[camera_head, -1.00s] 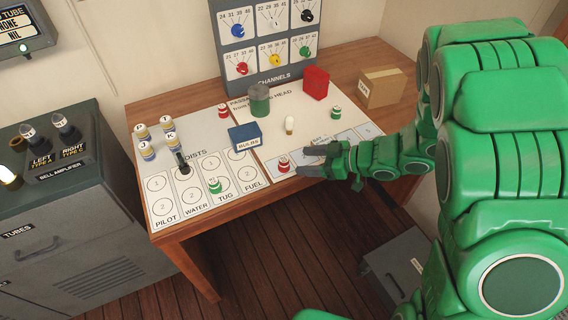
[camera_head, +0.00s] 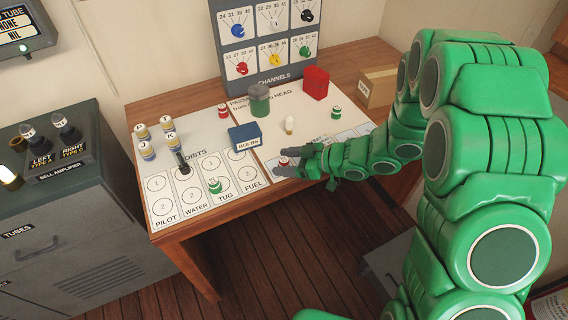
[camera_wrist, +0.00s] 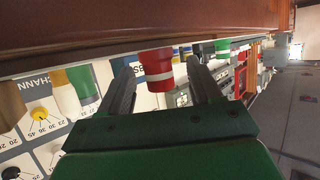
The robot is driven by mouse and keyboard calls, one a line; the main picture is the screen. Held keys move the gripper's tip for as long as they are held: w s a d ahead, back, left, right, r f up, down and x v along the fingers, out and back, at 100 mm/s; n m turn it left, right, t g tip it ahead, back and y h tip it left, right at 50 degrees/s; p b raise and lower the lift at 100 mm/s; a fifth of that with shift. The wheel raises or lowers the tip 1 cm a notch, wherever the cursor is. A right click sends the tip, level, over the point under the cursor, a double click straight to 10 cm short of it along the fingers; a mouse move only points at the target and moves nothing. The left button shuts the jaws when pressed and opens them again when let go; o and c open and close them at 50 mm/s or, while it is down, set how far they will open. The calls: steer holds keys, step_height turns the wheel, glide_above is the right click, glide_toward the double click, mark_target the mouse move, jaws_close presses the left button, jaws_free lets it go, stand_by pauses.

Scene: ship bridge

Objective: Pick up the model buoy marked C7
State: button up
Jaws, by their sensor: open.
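A small red buoy with a white band (camera_head: 284,162) stands upright at the front edge of the paper chart on the desk. Its mark is too small to read. My gripper (camera_head: 280,161) is open, with its fingers reaching in low from the right around this buoy. In the wrist view the red buoy (camera_wrist: 157,68) shows between the two spread fingers, near their tips. Other buoys stand apart: a red one (camera_head: 222,111), a green one (camera_head: 335,112) and a green one (camera_head: 214,187) in the tug column; their marks are not legible.
Several labelled cylinders and a dark lever (camera_head: 181,161) are at the left. The channels panel (camera_head: 265,77) rises at the back.

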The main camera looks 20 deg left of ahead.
steer(key=shift+a+f, duration=0.2)
steer(key=shift+a, duration=0.15)
steer(key=c, duration=1)
steer(key=shift+r, duration=0.1)
steer(key=shift+c, duration=0.2)
